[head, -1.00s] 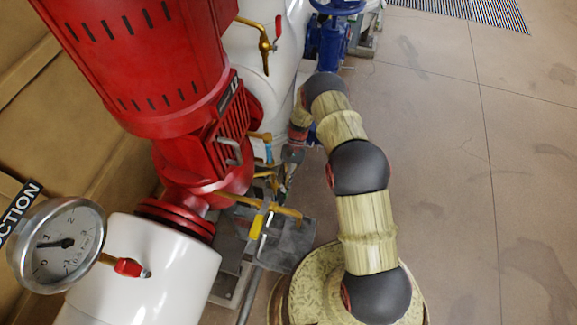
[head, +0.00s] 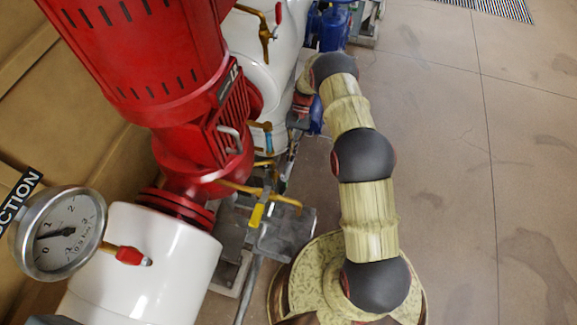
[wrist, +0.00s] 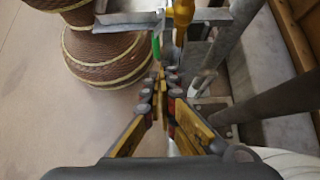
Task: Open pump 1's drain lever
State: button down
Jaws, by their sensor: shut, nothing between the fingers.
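Pump 1 appears to be the red pump (head: 190,90) at the left of the head view; no pump number is legible. Low beside it are a yellow-handled lever (head: 257,215) and a blue-handled lever (head: 268,138) on brass fittings. I cannot tell which is the drain lever. In the wrist view my gripper (wrist: 162,82) is shut and empty, its fingertips just below a brass fitting (wrist: 182,15) and a green-tipped part (wrist: 156,45). I cannot tell whether they touch. In the head view the fingertips are not clearly visible.
A gauge (head: 60,233) and a red-handled valve (head: 130,256) are by the white pipe (head: 150,265) at front left. Grey metal posts (wrist: 235,30) stand close to the right of my gripper. Open floor (head: 480,200) lies to the right.

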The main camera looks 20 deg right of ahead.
jog(key=shift+v, duration=1.4)
jog(key=s+f+n+h, duration=0.1)
jog(key=s+f, duration=0.1)
jog(key=s, duration=0.2)
jog(key=s+d+r+n+t+h, duration=0.15)
jog(key=s+r, duration=0.25)
jog(key=r, duration=1)
jog(key=s+r+n+t+h, duration=0.2)
jog(key=s+r+t, duration=0.1)
jog(key=r, duration=1.1)
jog(key=s+a+r+n+t, duration=0.1)
jog(key=s+r+t, duration=0.3)
jog(key=s+r, duration=0.4)
jog(key=s+a+r+n+t+p, duration=0.1)
jog(key=s+r+t, duration=0.3)
jog(key=s+r, duration=0.4)
notch_tip(320, 180, up, 6)
jog(key=shift+s+a+r+t+h, duration=0.25)
jog(key=shift+a+t+h, duration=0.1)
jog(key=shift+a, duration=0.4)
jog(key=shift+a+p, duration=0.1)
jog(key=shift+p, duration=0.25)
